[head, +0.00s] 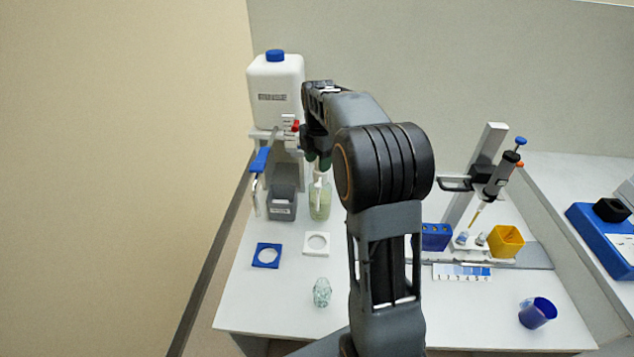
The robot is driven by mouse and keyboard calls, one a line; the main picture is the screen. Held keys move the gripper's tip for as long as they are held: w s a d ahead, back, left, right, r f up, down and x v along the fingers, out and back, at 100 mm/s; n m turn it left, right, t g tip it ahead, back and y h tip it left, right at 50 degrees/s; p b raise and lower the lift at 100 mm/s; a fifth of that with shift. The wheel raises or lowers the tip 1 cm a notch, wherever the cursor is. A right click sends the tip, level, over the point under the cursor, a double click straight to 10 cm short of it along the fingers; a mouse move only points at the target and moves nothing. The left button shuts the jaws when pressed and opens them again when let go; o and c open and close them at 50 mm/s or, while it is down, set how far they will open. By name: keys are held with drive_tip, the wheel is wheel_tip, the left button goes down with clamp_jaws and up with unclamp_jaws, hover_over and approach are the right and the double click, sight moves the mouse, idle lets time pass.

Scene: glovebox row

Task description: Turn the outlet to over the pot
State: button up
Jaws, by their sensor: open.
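A white canister (276,92) with a blue cap stands on a raised support at the back left. Below it a blue-handled outlet (260,160) shows, with a pale spout hanging down at the left edge of the table. A grey square pot (282,205) with a white label stands on the table to the right of the spout, not under it. My gripper (318,161) is open, pointing down to the right of the support, above a bottle of pale green liquid. My arm partly hides the gripper, so whether it touches anything is hard to tell.
The green-liquid bottle (320,202) stands right of the pot. A pipette stand (474,180), yellow cup (506,241) and blue cup (537,313) are at right.

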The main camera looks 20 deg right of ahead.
sight(318, 184)
wheel_tip(318, 184, down, 9)
drive_tip(key=shift+r, duration=0.1)
idle(0.3)
clamp_jaws()
idle(0.5)
